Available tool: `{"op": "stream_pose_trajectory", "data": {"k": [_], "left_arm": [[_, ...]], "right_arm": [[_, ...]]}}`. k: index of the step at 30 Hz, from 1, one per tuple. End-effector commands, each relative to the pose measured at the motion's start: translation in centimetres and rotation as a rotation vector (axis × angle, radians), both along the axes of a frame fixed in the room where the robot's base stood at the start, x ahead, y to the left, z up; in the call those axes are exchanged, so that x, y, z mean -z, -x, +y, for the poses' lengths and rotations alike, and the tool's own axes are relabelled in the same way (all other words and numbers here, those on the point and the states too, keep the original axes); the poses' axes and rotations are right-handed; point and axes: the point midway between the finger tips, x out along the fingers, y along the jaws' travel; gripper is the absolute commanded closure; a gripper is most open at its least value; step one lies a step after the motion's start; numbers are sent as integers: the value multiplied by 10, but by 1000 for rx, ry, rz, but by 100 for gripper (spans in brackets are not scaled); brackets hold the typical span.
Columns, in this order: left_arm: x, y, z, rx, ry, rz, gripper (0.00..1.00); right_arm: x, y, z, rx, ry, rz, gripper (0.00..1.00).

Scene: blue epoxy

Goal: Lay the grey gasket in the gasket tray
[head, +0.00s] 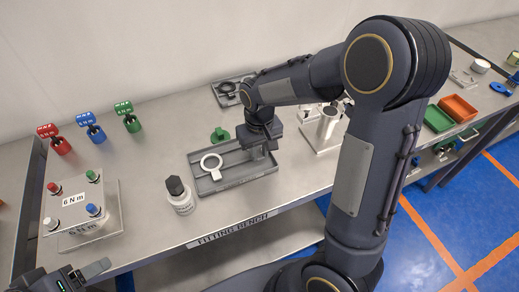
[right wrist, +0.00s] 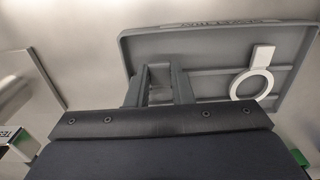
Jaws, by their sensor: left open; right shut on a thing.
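The gasket tray (head: 240,181) is a grey, shallow tray on the bench. It also shows in the right wrist view (right wrist: 215,42). A white ring with a tab (head: 211,163) lies in its left part; in the right wrist view the ring (right wrist: 251,84) is at the right. My right gripper (head: 259,153) is low over the tray's right part, shut on a small grey piece (right wrist: 160,76), which looks like the grey gasket's tab. The rest of that piece is hidden by the gripper, so I cannot tell whether it touches the tray floor. My left gripper (head: 88,272) is open at the lower left, away from the tray.
A white bottle with a dark cap (head: 181,196) stands just left of the tray. A green piece (head: 220,135) is behind it. A fixture with several coloured knobs (head: 82,215) is at the left. A dark ring in a holder (head: 228,92) lies behind. Orange and green bins (head: 457,107) are at the right.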

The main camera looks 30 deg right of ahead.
Motion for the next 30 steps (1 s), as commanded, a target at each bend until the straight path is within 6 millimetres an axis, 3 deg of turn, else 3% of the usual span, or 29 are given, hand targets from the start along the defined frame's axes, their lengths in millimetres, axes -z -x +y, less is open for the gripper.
{"op": "stream_pose_trajectory", "data": {"k": [30], "left_arm": [[13,0,0,0,0,0,34]], "right_arm": [[16,0,0,0,0,0,100]]}}
